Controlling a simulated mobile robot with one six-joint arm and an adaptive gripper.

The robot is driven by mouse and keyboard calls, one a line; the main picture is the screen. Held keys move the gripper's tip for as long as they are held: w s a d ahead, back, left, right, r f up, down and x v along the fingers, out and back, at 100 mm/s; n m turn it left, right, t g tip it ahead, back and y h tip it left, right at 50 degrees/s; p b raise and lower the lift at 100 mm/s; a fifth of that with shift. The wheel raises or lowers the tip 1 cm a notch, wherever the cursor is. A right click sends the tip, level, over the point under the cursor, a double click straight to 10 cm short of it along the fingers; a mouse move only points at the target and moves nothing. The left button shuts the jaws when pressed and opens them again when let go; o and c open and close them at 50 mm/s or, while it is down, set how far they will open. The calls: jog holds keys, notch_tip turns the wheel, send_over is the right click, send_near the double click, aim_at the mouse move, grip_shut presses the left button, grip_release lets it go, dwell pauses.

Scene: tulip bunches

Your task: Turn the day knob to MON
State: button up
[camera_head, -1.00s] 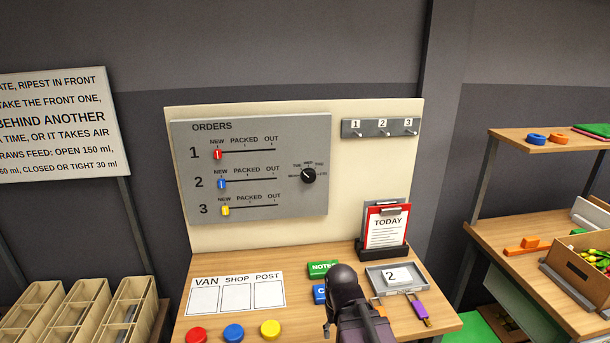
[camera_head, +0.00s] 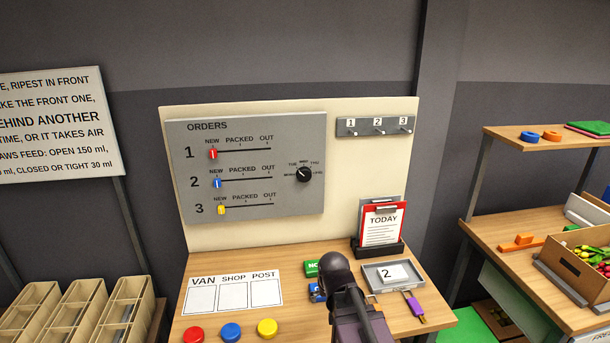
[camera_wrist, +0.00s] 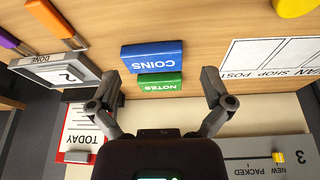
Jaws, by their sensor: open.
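The day knob (camera_head: 304,174) is a round black dial on the right part of the grey ORDERS board (camera_head: 245,212). Small day labels ring it, too small to read surely. A pale mark on the knob seems to point to the upper left; I cannot tell the exact day. My gripper shows in the wrist view (camera_wrist: 162,100), with its two fingers spread wide and nothing between them. It is above the table, over the blue COINS box (camera_wrist: 153,56) and green NOTES box (camera_wrist: 160,83). In the head view my dark arm rises below and right of the knob, apart from it.
Red, blue and yellow sliders sit left of the knob. A TODAY clipboard (camera_head: 382,226) stands in a black holder, beside a grey tray (camera_head: 372,285) with a card 2. The hook rail (camera_head: 377,126) is at upper right.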

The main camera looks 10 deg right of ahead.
jog(key=w+r+m+t+p, duration=0.1)
jog(key=w+r+t, duration=0.25)
jog(key=w, duration=0.35)
jog(key=w+r+t+p, duration=0.1)
jog(key=w+r+t, duration=0.2)
jog(key=w+r, duration=0.3)
jog(key=t+p, duration=0.1)
jog(key=t, duration=0.6)
send_near(305, 175)
jog(key=s+f, duration=0.1)
jog(key=s, duration=0.3)
jog(key=shift+w+d+r+t+y, duration=0.1)
jog(key=shift+w+t+y, duration=0.15)
jog(key=shift+t+y, duration=0.1)
jog(key=shift+w, duration=0.1)
jog(key=shift+w, duration=6.8)
jog(key=c, duration=1)
